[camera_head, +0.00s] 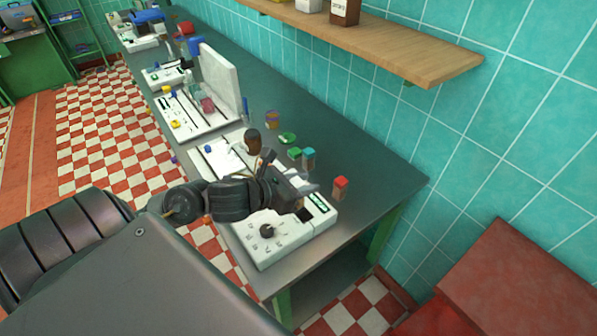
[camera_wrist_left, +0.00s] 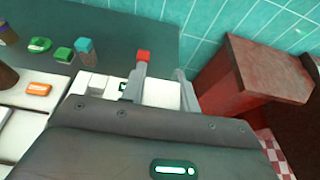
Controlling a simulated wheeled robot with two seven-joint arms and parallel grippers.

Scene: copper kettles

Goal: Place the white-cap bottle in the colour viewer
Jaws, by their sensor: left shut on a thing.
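My left gripper (camera_head: 309,190) is over the right end of a white device with a dark dial (camera_head: 267,230), which looks like the colour viewer (camera_head: 285,247). In the left wrist view its two grey fingers (camera_wrist_left: 161,88) stand apart with white between them. My left gripper is shut on what I take to be the white-cap bottle; its outline does not stand out from the white device behind. I cannot tell whether it touches the viewer. My right gripper is not in view.
Red-capped (camera_head: 340,188), teal-capped (camera_head: 308,158) and green (camera_head: 294,153) containers stand behind the viewer. A green dish (camera_head: 287,138) and brown round object (camera_head: 252,140) are farther left. A wooden shelf (camera_head: 400,55) hangs above; the bench's right end is bare.

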